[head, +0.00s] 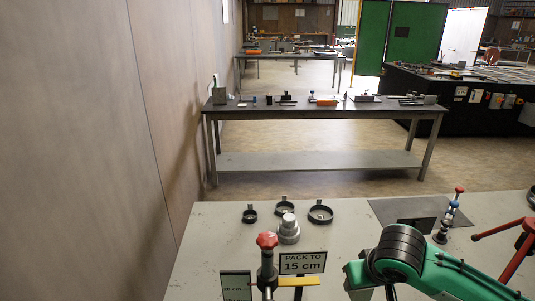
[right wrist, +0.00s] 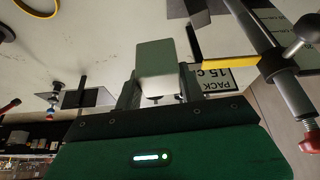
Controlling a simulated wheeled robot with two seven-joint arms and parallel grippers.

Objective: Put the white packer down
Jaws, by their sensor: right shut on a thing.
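The white packer (right wrist: 157,58) is a small block with a grey-green upper face and a paler lower face. In the right wrist view it sits between the two dark fingers of my right gripper (right wrist: 158,82), which is shut on it. It is held close to the PACK TO 15 cm sign (right wrist: 213,80) and the yellow bar (right wrist: 231,61). In the head view my right arm comes in from the right and hides the packer. The sign (head: 302,263) and yellow bar (head: 299,281) stand left of that arm. My left gripper is not in view.
A red-knobbed clamp (head: 267,262) stands left of the sign. Behind it are a stepped grey cylinder (head: 288,229) and black rings (head: 320,214). The grey tabletop (head: 218,232) is bare at left.

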